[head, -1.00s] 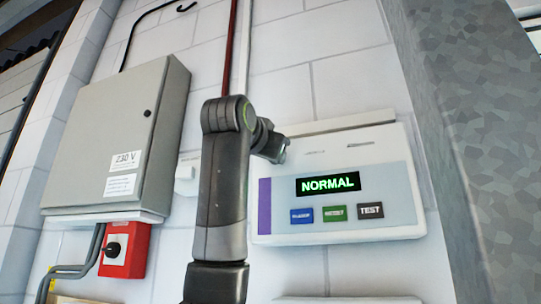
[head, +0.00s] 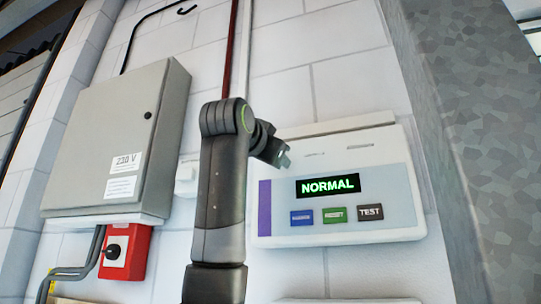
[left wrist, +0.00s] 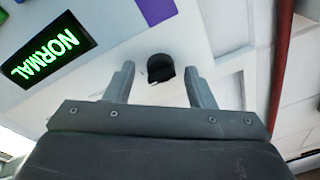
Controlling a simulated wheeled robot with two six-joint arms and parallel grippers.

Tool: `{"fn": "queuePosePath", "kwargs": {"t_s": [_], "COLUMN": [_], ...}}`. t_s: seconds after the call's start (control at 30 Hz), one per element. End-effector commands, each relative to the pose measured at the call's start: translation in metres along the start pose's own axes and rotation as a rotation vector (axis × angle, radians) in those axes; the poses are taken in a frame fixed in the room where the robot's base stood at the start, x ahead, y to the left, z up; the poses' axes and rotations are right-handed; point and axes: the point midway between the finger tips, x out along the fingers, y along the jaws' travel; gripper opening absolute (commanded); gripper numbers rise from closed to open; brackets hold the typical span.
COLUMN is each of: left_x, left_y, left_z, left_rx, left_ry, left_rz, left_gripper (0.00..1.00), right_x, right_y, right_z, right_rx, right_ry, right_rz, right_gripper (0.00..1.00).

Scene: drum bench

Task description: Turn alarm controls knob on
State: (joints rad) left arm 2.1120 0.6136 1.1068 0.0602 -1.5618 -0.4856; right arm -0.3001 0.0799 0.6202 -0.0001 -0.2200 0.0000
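The alarm control panel (head: 400,190) is a white wall box with a lit green NORMAL display (head: 328,185), which also shows in the left wrist view (left wrist: 50,55). A black knob (left wrist: 160,66) shows on the white panel face in the left wrist view. In the head view the knob is hidden, apparently behind my arm. My left gripper (left wrist: 160,74) is open, with one finger on each side of the knob in the picture. Whether the fingers reach around it is unclear; no contact shows. In the head view my left gripper (head: 282,156) is partly hidden at the panel's upper left.
A grey 230 V cabinet (head: 120,130) hangs on the wall at left, above a red box with a black rotary switch (head: 113,250). Blue, green and black buttons (head: 335,214) line the panel's lower face. A grey metal column (head: 470,130) stands at right.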

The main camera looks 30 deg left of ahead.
Motion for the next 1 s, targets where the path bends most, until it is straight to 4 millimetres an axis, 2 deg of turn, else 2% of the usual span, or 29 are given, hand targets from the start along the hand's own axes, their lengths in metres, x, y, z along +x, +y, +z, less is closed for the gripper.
{"fn": "queuePosePath", "kwargs": {"t_s": [0.27,0.43,0.57,0.8,1.0], "left_x": [-0.002,-0.017,-0.043,-0.102,-0.145], "left_y": [0.0,0.002,0.002,0.003,0.002], "left_z": [0.0,0.002,0.003,0.004,0.003], "left_rx": [-0.001,-0.001,-0.002,-0.001,0.0], "left_ry": [0.002,0.005,0.007,0.007,0.005], "left_rz": [-0.001,-0.001,-0.002,-0.001,-0.001], "left_gripper": [0.49,0.49,0.49,0.49,0.49], "right_x": [0.001,0.012,0.028,0.057,0.074], "right_y": [0.0,-0.001,-0.002,-0.005,-0.006], "right_z": [0.0,0.001,0.003,0.006,0.008], "right_rx": [0.0,0.0,0.0,0.0,0.0], "right_ry": [0.0,0.0,0.0,0.0,0.0], "right_rz": [0.0,0.0,0.0,0.0,0.0], "right_gripper": [0.36,0.36,0.36,0.36,0.36]}}
